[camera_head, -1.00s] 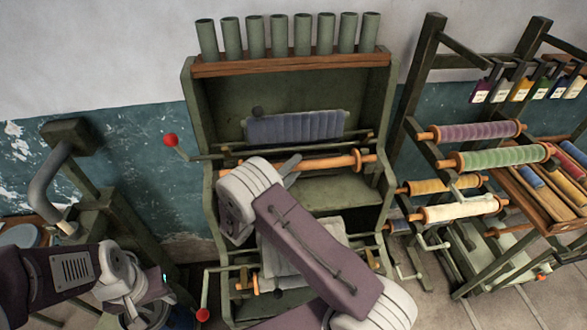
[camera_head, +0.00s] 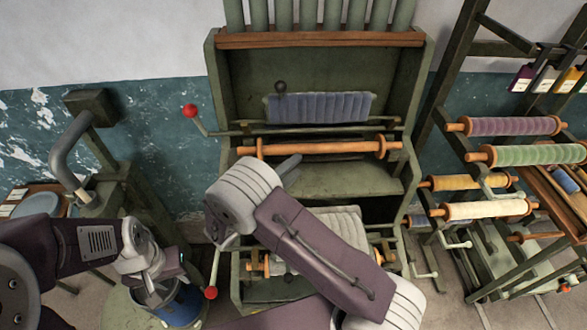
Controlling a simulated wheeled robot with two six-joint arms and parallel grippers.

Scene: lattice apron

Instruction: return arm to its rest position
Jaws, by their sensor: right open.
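My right arm (camera_head: 325,250) comes in from the lower right and is bent, with its pale wrist (camera_head: 243,195) in front of the green loom-like cabinet (camera_head: 222,110). My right gripper (camera_head: 288,168) is mostly hidden behind the wrist; a grey part of it shows before the cabinet, and nothing is seen held. My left arm (camera_head: 65,250) reaches in from the left edge. My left gripper (camera_head: 155,290) points down over a blue container (camera_head: 183,308); its fingers are too hidden to tell their opening.
The cabinet holds an orange roller (camera_head: 320,147) and a blue-grey cloth roll (camera_head: 318,107). Red-knobbed levers (camera_head: 190,110) stick out on its left. A rack of colored spools (camera_head: 513,126) stands at right. A green post machine (camera_head: 92,107) stands at left.

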